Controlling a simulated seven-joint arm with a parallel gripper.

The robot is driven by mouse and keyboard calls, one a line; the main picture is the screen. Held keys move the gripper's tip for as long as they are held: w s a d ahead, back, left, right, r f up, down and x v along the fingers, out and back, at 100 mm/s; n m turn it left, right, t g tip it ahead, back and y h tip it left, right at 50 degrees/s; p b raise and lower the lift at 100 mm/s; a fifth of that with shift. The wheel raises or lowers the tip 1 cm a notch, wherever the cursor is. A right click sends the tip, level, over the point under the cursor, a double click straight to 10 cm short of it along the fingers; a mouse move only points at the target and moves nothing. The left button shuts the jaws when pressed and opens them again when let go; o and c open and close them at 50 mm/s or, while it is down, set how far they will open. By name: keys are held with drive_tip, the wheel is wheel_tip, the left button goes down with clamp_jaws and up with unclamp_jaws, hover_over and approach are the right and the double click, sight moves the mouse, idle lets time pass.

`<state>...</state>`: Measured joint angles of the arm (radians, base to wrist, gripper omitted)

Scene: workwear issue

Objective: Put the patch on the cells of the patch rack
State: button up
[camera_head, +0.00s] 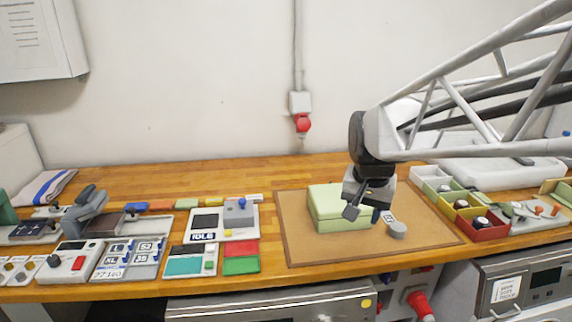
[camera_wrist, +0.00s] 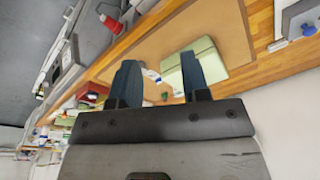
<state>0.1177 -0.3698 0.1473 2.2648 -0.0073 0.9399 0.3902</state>
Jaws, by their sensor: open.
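My gripper (camera_head: 364,212) is open and empty, with its fingers over the front right of a pale green folded stack (camera_head: 335,210). In the wrist view the two dark fingers (camera_wrist: 161,76) are spread apart, and the green stack (camera_wrist: 206,58) shows behind the right one. A small pale tag with dark marking, which may be the patch (camera_head: 388,216), lies on the brown mat just right of the fingers. A grey tray with cells marked with sizes such as L and XL (camera_head: 130,257) looks like the patch rack; it is at the front left, far from my gripper.
The brown mat (camera_head: 290,245) lies under the stack. A grey round piece (camera_head: 398,230) sits beside the tag. Several coloured bins (camera_head: 489,232) stand to the right. A device reading IDLE (camera_head: 203,237) and red and green pads (camera_head: 240,266) stand between mat and rack.

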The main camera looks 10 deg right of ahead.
drive_tip(key=w+d+f+m, duration=0.4)
drive_tip(key=w+d, duration=0.3)
drive_tip(key=w, duration=0.3)
drive_tip(key=w+d+f+m+g, duration=0.1)
drive_tip(key=w+d+f+m, duration=0.3)
drive_tip(key=w+d+f, duration=0.2)
drive_tip(key=w+d+f+m, duration=0.4)
drive_tip(key=w+d, duration=0.5)
drive_tip(key=w, duration=0.5)
drive_tip(key=shift+w+d+f+g, duration=0.3)
drive_tip(key=shift+d+f+g, duration=0.1)
drive_tip(key=shift+f, duration=0.05)
drive_tip(key=shift+w+d+f, duration=0.15)
drive_tip(key=shift+d, duration=0.05)
drive_tip(key=shift+f, duration=0.1)
drive_tip(key=shift+f, duration=1.2)
drive_tip(key=shift+f, duration=0.15)
